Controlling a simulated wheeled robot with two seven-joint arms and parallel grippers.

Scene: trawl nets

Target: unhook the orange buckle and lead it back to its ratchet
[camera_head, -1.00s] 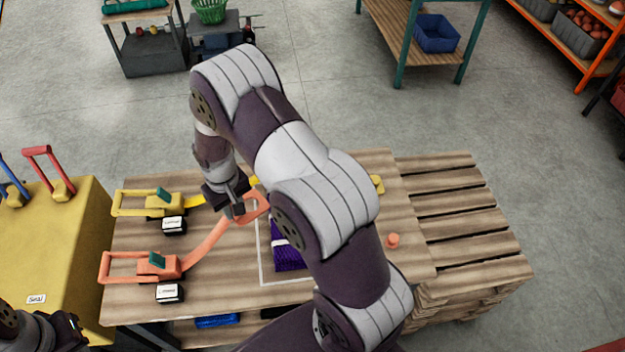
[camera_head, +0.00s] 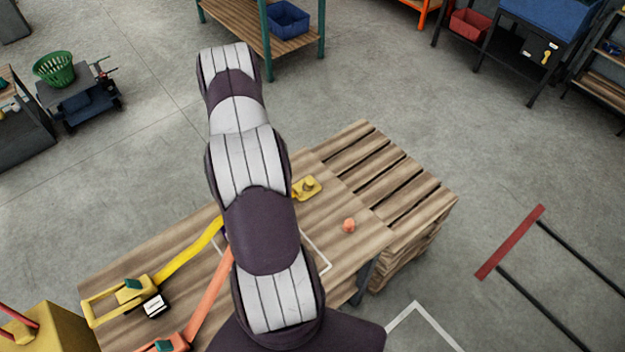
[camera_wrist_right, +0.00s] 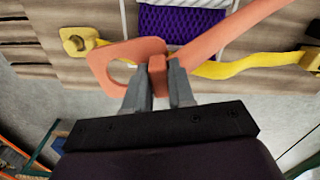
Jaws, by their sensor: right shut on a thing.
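The orange buckle (camera_wrist_right: 104,66), a flat plate with a round hole, is in my right gripper (camera_wrist_right: 160,80), which is shut on its narrow end in the right wrist view. The hole is empty. The orange strap (camera_wrist_right: 235,37) runs from the buckle to the upper right and also shows in the head view (camera_head: 210,292), where my right arm hides the gripper and buckle. The orange peg (camera_head: 348,226) stands bare on the table. The orange ratchet (camera_head: 172,343) is at the bottom edge, partly cut off. My left gripper is out of view.
The yellow buckle (camera_head: 307,187) sits on its peg at the far table edge. Its yellow strap (camera_head: 190,250) runs to the yellow ratchet (camera_head: 127,292). A purple net bundle (camera_wrist_right: 180,24) lies near the held buckle. A yellow box (camera_head: 50,330) stands at lower left.

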